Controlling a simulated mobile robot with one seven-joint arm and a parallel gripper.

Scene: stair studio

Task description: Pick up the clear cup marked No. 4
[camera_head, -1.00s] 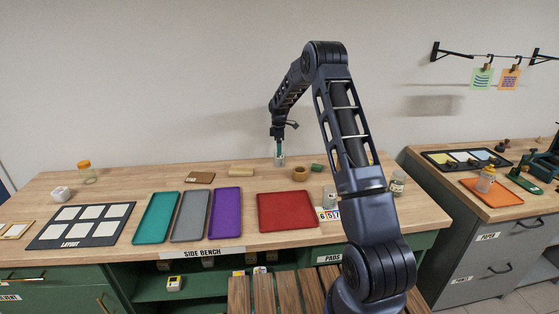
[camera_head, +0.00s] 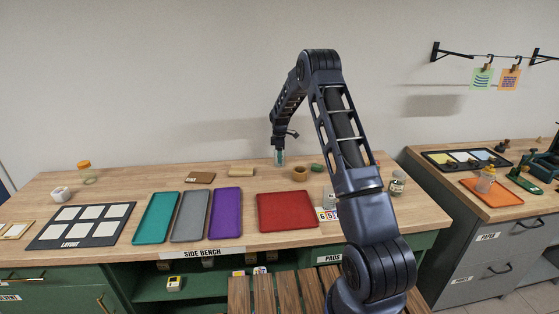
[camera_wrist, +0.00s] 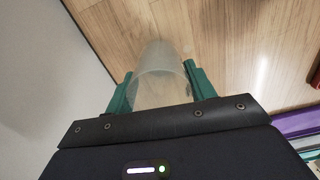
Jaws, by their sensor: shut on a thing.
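A clear cup (camera_wrist: 160,75) stands between the green fingers of my gripper (camera_wrist: 160,92) in the wrist view. The fingers are shut on its sides, one on the left and one on the right. In the head view my gripper (camera_head: 280,154) is low over the back of the bench, and the cup (camera_head: 280,160) shows faintly between the fingers. No number can be read on the cup in either view. I cannot tell whether its base touches the bench.
The side bench (camera_head: 110,180) holds a teal tray (camera_head: 155,217), a grey tray (camera_head: 190,215), a purple tray (camera_head: 225,212) and a red tray (camera_head: 287,210) in front. A tape roll (camera_head: 300,173) and a green piece (camera_head: 317,167) lie right of the cup. The wall is close behind.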

